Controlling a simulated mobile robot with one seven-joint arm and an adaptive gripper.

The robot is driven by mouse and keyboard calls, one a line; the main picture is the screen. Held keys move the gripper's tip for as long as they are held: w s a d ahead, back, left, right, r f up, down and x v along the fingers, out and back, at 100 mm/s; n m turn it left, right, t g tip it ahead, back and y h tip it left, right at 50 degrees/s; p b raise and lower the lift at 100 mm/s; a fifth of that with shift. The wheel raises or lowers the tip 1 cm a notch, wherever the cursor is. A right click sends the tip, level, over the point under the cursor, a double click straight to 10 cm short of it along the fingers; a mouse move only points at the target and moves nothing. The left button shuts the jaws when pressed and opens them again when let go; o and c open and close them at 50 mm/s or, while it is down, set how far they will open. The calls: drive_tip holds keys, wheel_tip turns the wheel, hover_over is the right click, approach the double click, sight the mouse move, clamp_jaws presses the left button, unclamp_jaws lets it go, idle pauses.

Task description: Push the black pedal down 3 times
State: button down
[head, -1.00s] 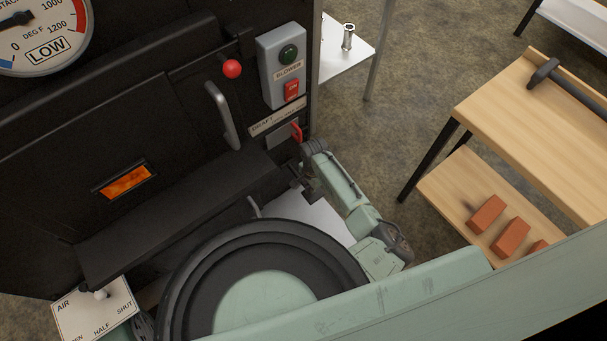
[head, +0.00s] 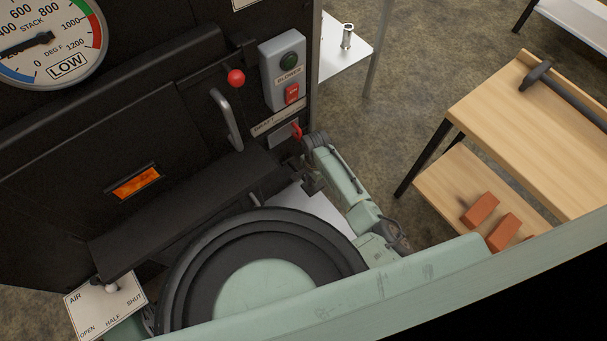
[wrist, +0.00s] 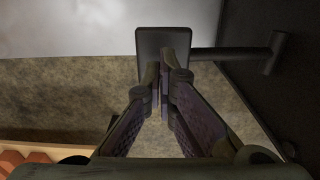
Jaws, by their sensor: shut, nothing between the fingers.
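The black pedal (wrist: 150,42) is a dark flat pad at the top middle of the wrist view, joined to a dark rod (wrist: 228,54) that runs right. My gripper (wrist: 168,60) is shut and empty, with its fingertips over the pad in this view. I cannot tell whether they touch it or how far down the pedal is. In the head view my gripper (head: 312,182) is small and dark beside the front of the black evaporator, and I cannot make out the pedal there.
The black firebox front (head: 130,130) has a long ledge (head: 185,210) and a grey handle (head: 227,120). A blower switch box (head: 283,72) and red draft lever (head: 297,130) are close above my arm. A wooden bench (head: 530,130) stands right; open floor lies between.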

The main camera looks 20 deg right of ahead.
drive_tip(key=shift+f, duration=0.1)
wheel_tip(320, 180, down, 9)
drive_tip(key=b, duration=0.8)
drive_tip(key=r+p, duration=0.8)
drive_tip(key=r, duration=0.1)
drive_tip(key=shift+s+d+r, duration=0.1)
drive_tip(key=shift+s, duration=0.1)
idle(0.9)
